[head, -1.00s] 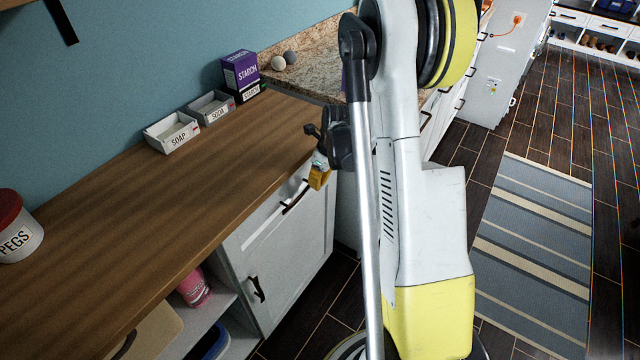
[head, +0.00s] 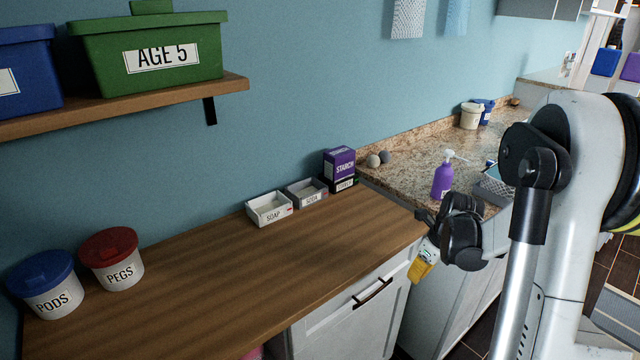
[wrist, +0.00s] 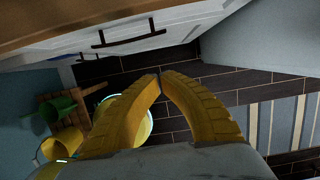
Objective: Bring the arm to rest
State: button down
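My arm stands at the right of the head view, with my gripper (head: 420,272) folded close to it, beside the front edge of the wooden counter (head: 300,265). The yellow fingers point down, in front of the white cabinet. In the wrist view my gripper (wrist: 160,76) has its two yellow fingers curved together, with the tips meeting and only dark floor seen between them. Nothing is held.
Soap (head: 269,209) and soda (head: 307,192) trays and a starch box (head: 339,163) stand at the counter's back. Pods (head: 47,285) and pegs (head: 112,260) tubs stand left. The counter's middle is clear.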

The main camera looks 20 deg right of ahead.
jog(key=s+a+r+n+t+h, duration=0.1)
jog(key=s+a+r+n, duration=0.3)
jog(key=a+r+n, duration=0.45)
jog(key=s+a+r+n+t, duration=0.25)
jog(key=a+r+n, duration=0.35)
jog(key=a+n, duration=0.4)
jog(key=s+a+r+n, duration=0.2)
jog(key=s+a+n, duration=0.4)
jog(key=n, duration=0.7)
jog(key=shift+s+t, duration=0.45)
jog(key=shift+s, duration=0.4)
jog(key=shift+n, duration=0.25)
